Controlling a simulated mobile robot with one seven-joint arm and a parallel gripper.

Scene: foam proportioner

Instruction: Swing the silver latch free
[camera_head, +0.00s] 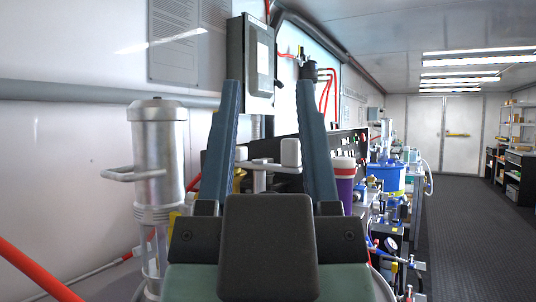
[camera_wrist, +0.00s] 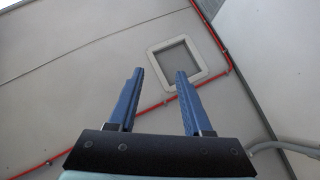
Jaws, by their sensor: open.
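My gripper (camera_head: 268,84) is open and empty in the head view, its two blue fingers pointing up and away. Between and beyond the fingers, a silver bar (camera_head: 262,166) with a pale upright end block (camera_head: 291,152) shows, partly hidden by my gripper. A silver cylinder (camera_head: 158,150) stands to the left, with a silver loop-shaped handle (camera_head: 132,174) sticking out leftward. I cannot tell which of these silver parts is the latch. In the wrist view my gripper (camera_wrist: 159,72) is open, facing wall panels, with no latch in sight.
A dark box (camera_head: 250,64) hangs on the wall beyond the fingers. A purple container (camera_head: 344,188) with a red-and-white top stands right of the gripper. Pipes, gauges and a blue container (camera_head: 385,178) line the bench. The aisle floor (camera_head: 478,220) at right is clear.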

